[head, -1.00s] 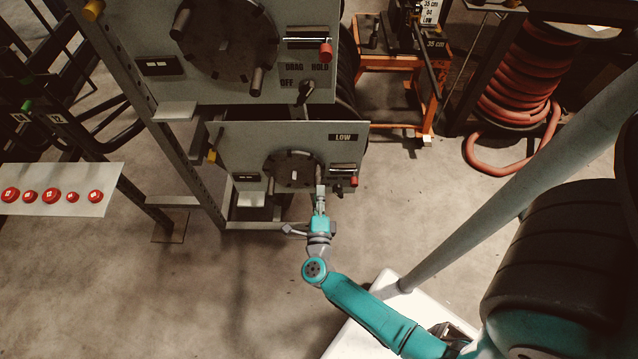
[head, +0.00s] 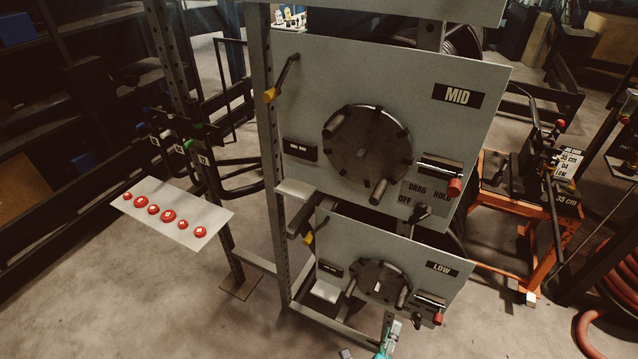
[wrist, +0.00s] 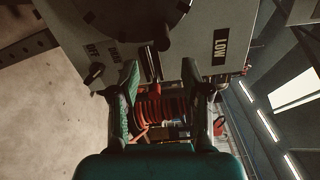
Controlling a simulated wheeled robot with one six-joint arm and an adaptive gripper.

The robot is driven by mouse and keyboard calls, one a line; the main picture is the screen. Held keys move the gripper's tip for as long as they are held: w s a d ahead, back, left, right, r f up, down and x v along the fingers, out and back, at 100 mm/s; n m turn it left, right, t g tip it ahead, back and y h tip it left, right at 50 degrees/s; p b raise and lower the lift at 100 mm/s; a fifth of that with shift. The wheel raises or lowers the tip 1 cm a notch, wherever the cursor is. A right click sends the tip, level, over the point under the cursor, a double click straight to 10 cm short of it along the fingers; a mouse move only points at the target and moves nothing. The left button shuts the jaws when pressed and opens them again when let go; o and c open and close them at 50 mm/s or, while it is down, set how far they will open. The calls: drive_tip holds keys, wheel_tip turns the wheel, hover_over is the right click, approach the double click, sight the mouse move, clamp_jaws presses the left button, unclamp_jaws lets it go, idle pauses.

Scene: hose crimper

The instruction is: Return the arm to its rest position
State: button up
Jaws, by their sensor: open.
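My gripper (head: 391,330) shows at the bottom edge of the head view, just below the front of the LOW panel (head: 455,292). Most of my arm is out of that view. In the wrist view my gripper (wrist: 161,82) has its two fingers spread wide apart, with no object between them. The LOW panel (wrist: 215,75) fills the top of the wrist view, close beyond the fingers. Whether any finger touches the panel cannot be told.
The LOW panel has a round dial (head: 378,281), a red-ended lever (head: 438,318) and a black knob (head: 416,321). The MID panel (head: 480,125) stands above. A plate of red buttons (head: 172,212) is at left, an orange cart (head: 505,215) at right. Floor is clear at lower left.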

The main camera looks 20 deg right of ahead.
drive_tip(key=s+a+r+n+t+y, duration=0.2)
drive_tip(key=s+a+r+n+y, duration=0.5)
drive_tip(key=n, duration=0.8)
drive_tip(key=s+a+r+n+t+y, duration=0.1)
drive_tip(key=s+a+r+n+y, duration=0.6)
drive_tip(key=s+r+n, duration=0.7)
drive_tip(key=shift+s+a+r+n+t, duration=0.2)
drive_tip(key=shift+s+a+n+t, duration=0.25)
drive_tip(key=shift+s+a, duration=0.5)
drive_tip(key=shift+s+d, duration=0.2)
